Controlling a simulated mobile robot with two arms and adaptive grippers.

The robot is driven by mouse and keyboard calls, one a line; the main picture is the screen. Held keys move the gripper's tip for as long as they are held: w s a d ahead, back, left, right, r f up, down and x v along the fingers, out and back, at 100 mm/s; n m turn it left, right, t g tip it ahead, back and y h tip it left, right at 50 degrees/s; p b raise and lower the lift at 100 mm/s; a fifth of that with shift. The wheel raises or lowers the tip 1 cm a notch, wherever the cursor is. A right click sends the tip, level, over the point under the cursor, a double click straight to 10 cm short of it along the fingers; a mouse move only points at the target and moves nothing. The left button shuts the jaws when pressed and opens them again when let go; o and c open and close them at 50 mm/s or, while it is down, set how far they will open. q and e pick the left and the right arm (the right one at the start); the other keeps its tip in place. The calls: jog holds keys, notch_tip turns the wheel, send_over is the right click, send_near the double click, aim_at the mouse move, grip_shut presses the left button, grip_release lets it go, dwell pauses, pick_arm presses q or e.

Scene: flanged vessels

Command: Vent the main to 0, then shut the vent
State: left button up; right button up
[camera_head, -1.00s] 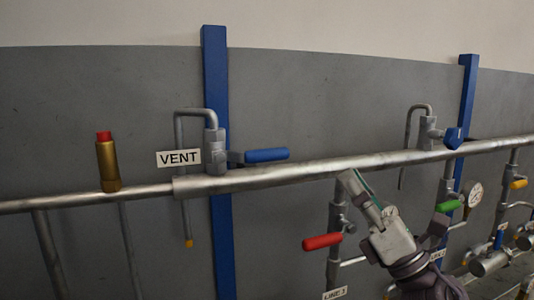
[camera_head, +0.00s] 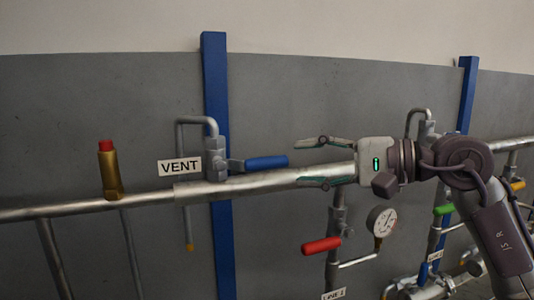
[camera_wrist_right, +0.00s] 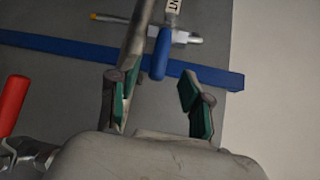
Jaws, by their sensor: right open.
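The VENT label (camera_head: 180,166) hangs beside a valve with a blue lever handle (camera_head: 266,162), which points right, roughly along the main pipe (camera_head: 120,194). My right gripper (camera_head: 308,162) is open, its fingers pointing left, just right of the handle's free end and apart from it. In the right wrist view the blue handle (camera_wrist_right: 160,55) lies ahead of the gap between the open fingers (camera_wrist_right: 154,92). A round gauge (camera_head: 382,222) stands below the main; its reading is too small to tell. My left gripper is not in view.
A red lever handle (camera_head: 321,246) sits below the main, under my right gripper. A brass fitting with a red cap (camera_head: 110,170) stands on the main at left. A blue post (camera_head: 216,90) rises behind the vent. A green handle (camera_head: 443,209) is at right.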

aim_at(275, 161)
jog(key=p+x, duration=0.2)
jog(key=x, duration=0.4)
jog(key=shift+w+a+r, duration=0.1)
jog(key=shift+a+r, duration=0.05)
jog(key=shift+a, duration=0.1)
jog(key=shift+w+a+f+p, duration=0.3)
jog(key=shift+a+p, duration=0.1)
jog(key=shift+a, duration=0.25)
jog(key=shift+c, duration=0.3)
grip_shut()
